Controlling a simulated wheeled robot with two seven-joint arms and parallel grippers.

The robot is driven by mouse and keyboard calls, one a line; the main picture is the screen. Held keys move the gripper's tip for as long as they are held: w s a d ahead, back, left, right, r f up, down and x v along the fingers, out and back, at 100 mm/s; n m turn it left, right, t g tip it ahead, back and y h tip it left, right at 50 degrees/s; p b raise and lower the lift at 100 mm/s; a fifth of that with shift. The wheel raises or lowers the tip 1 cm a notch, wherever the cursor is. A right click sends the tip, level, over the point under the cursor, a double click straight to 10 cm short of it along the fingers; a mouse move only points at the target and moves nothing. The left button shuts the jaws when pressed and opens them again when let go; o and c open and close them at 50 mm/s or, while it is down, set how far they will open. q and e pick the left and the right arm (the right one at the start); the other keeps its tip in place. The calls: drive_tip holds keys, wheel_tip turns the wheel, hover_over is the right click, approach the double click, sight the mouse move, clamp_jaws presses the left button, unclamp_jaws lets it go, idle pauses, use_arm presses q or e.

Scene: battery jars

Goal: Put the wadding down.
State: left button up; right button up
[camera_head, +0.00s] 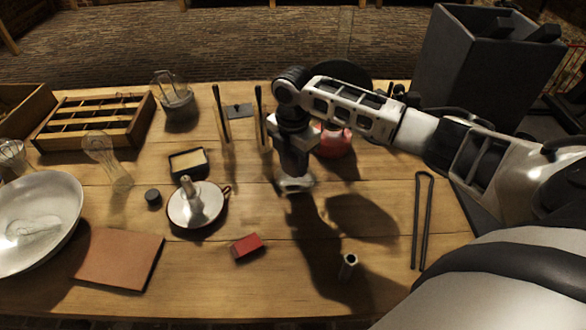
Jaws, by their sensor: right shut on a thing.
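My right gripper (294,176) reaches in from the right over the middle of the table and points down. It is shut on a small whitish thing (297,186), which looks like the wadding. Much of the whitish thing is hidden by the fingers, and it is low over the wooden table (290,285); I cannot tell whether it touches the wood. My left gripper is not in view.
Left of the gripper are a candle dish (208,216), a small tin (190,173) and a metal bowl (65,205). A red block (246,246), metal tube (347,268) and tongs (417,220) lie nearer. A red thing (335,147) is partly behind my arm.

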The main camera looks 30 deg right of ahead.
sight(293, 170)
drive_tip(key=shift+f, duration=1.7)
drive_tip(key=shift+f, duration=0.1)
drive_tip(key=o, duration=0.7)
drive_tip(key=shift+o, duration=0.2)
wheel_tip(293, 170, up, 12)
drive_tip(key=shift+r, duration=0.15)
